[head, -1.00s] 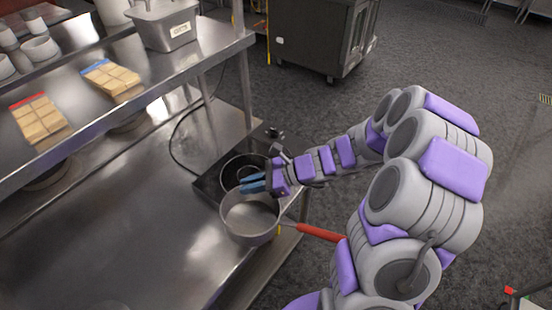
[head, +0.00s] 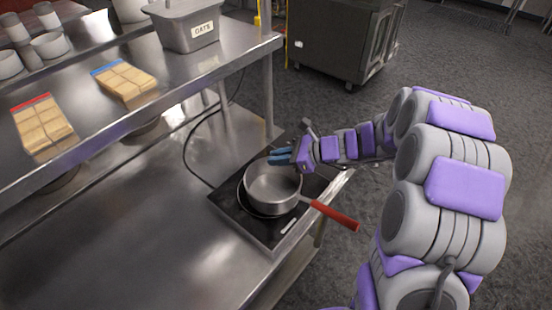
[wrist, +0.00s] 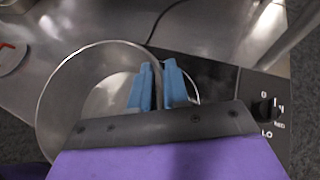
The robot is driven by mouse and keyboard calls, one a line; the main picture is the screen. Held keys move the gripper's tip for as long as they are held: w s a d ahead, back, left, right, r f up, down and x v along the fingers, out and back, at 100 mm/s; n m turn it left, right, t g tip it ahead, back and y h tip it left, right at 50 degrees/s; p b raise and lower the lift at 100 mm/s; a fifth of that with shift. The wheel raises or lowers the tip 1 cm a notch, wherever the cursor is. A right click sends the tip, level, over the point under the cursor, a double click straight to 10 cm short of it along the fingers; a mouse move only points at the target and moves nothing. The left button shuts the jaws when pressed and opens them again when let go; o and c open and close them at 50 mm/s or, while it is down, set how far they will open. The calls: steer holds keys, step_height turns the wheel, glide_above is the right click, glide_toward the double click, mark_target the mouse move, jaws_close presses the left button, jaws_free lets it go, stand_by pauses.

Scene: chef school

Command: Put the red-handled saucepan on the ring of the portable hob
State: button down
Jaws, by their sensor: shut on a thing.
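The steel saucepan (head: 272,192) is upright over the ring (head: 243,205) of the black portable hob (head: 230,215). Its red handle (head: 335,215) points to the lower right, past the hob's edge. Part of the ring shows to the left of and below the pan; I cannot tell whether the base touches it. My gripper (head: 281,157) is shut on the pan's far rim. In the wrist view, the blue fingers (wrist: 158,88) straddle the wall of the saucepan (wrist: 62,95). The hob's knob (wrist: 267,108) shows at the right there.
The hob stands on a steel counter (head: 130,230) near its right end. An upper shelf (head: 185,65) carries a grey oats tub (head: 185,28), two packs of bread-like pieces (head: 125,82) and white cups. A shelf post (head: 268,90) stands behind the hob. A cable runs behind it.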

steer(key=w+f+b, duration=0.1)
steer(key=w+f, duration=0.1)
steer(key=w+f+b, duration=0.1)
steer(key=w+f, duration=0.1)
steer(key=shift+w+a, duration=0.1)
steer(key=shift+a, duration=0.1)
steer(key=shift+a+f, duration=0.1)
steer(key=shift+a, duration=0.4)
steer(key=c, duration=1.4)
jaws_free()
steer(key=shift+a, duration=0.1)
steer(key=o, duration=0.3)
steer(key=shift+d, duration=0.4)
steer(key=shift+d, duration=0.1)
